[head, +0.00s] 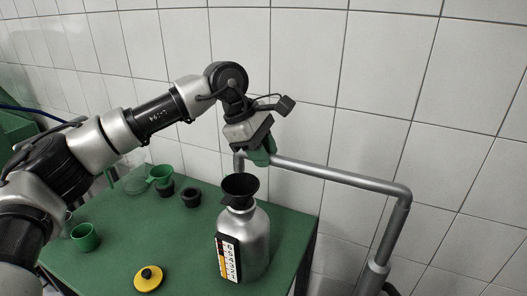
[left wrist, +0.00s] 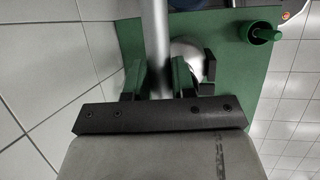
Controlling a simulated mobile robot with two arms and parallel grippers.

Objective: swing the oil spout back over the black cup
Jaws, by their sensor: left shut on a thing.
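The oil spout (head: 335,174) is a grey pipe that rises from a post at the right and reaches left along the tiled wall. My left gripper (head: 262,153) is shut on it near its free end. The left wrist view shows the spout (left wrist: 156,40) between the green finger pads (left wrist: 158,78). The spout's tip hangs just above and behind a black funnel-shaped cup (head: 240,185) on a silver bottle (head: 243,245); whether it is exactly over the opening I cannot tell. A small black cup (head: 191,198) stands on the table to the left. My right gripper is not in view.
The green table (head: 185,240) carries a green cup (head: 84,237), a green funnel (head: 160,174), a clear container (head: 132,181) and a yellow disc with a black knob (head: 149,278). The tiled wall is close behind the spout.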

